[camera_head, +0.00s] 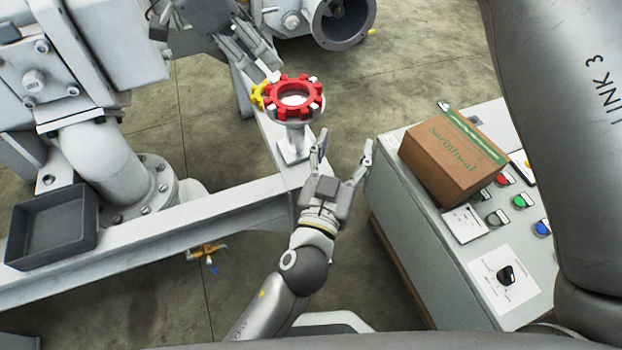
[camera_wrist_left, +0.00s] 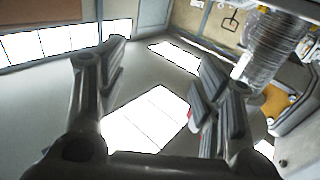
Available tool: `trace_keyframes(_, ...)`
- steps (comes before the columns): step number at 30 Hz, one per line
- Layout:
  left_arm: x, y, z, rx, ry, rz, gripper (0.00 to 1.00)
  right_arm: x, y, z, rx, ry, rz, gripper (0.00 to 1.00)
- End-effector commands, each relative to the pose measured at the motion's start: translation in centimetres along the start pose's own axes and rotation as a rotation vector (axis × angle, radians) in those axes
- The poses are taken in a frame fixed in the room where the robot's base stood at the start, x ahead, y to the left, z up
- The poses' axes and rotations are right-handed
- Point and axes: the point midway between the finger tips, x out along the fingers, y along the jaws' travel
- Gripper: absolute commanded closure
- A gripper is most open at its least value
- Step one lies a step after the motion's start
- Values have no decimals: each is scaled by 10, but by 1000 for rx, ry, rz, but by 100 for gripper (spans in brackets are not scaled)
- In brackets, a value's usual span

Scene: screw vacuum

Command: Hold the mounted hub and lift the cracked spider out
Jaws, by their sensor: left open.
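A red toothed ring (camera_head: 312,98), a spider by its shape, sits over a pale metal hub (camera_head: 296,131) mounted on the grey frame. Metal lugs show between its teeth. A yellow toothed piece (camera_head: 259,95) shows at its left edge, mostly hidden. I see no clear crack. My left gripper (camera_head: 343,150) is open and empty, just below and right of the hub, apart from it. In the left wrist view its fingers (camera_wrist_left: 163,85) are spread with nothing between them. My right gripper (camera_head: 262,57) is above and left of the red ring; its finger gap is unclear.
A grey control cabinet (camera_head: 420,235) with buttons and a dial stands close right of my left gripper. A brown cardboard box (camera_head: 450,160) lies on it. A dark empty tray (camera_head: 60,255) rests on the frame at left. Pipes and machinery fill the upper left.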

Motion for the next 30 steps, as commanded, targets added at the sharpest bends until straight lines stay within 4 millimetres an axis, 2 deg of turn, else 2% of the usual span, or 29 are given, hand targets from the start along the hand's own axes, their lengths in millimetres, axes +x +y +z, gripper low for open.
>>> trace_keyframes(3,-8,-8,25,13,-81,-141,40,0,0,0,0,0,0,64)
trace_keyframes(6,-20,-18,35,20,-108,-268,40,0,0,0,0,0,0,64)
trace_keyframes(12,-46,-33,36,17,-83,-473,40,0,0,0,0,0,0,64)
trace_keyframes(18,-59,-40,31,9,-46,-565,40,0,0,0,0,0,0,64)
trace_keyframes(23,-50,-48,31,8,-39,-577,40,0,0,0,0,0,0,64)
trace_keyframes(30,-14,-72,31,11,-38,-577,40,0,0,0,0,0,0,64)
